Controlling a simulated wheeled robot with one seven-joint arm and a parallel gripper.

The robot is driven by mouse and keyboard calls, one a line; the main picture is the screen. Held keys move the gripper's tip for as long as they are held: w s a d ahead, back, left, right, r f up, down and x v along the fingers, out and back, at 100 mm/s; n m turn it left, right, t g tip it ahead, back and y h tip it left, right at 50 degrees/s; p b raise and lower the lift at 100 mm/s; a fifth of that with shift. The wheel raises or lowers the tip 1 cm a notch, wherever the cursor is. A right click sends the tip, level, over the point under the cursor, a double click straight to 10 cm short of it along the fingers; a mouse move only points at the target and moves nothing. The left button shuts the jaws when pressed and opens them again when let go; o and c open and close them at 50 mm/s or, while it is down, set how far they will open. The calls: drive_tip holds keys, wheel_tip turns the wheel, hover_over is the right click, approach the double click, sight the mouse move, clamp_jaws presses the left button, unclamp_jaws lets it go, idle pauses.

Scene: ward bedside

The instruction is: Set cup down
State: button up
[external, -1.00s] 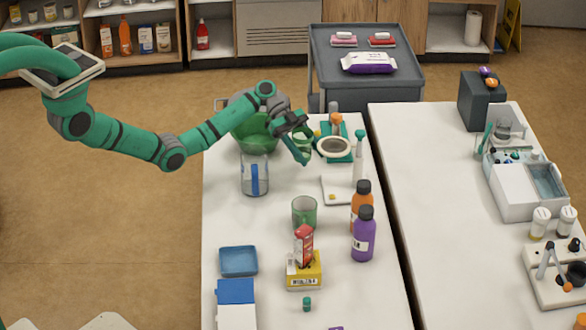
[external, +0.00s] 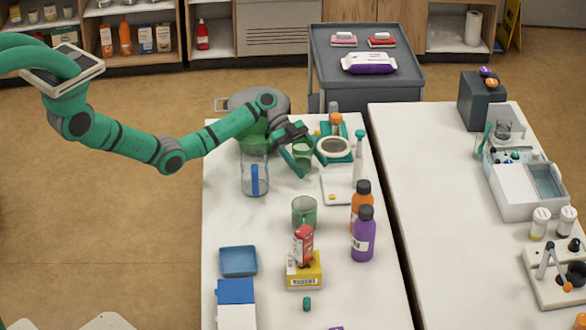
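A green translucent cup (external: 303,157) stands at the far part of the white table, between the two fingers of my gripper (external: 311,167). The fingers are spread on either side of it and look apart from its walls. Its base seems to rest on the table, though a finger partly hides it. A second green cup with a handle (external: 304,213) stands nearer, in the middle of the table. A clear jug with a blue stripe (external: 255,174) stands to the left of my gripper.
A green bowl (external: 252,136) is behind the jug. A round-topped item on a green base (external: 334,147) is close to the right of my gripper. A white tray (external: 338,189), an orange bottle (external: 361,203) and a purple bottle (external: 363,238) stand nearer on the right.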

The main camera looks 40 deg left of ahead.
sight(296, 144)
drive_tip(key=shift+r, duration=0.15)
drive_tip(key=v, duration=1.2)
drive_tip(key=shift+a, duration=0.1)
drive_tip(key=shift+w, duration=0.1)
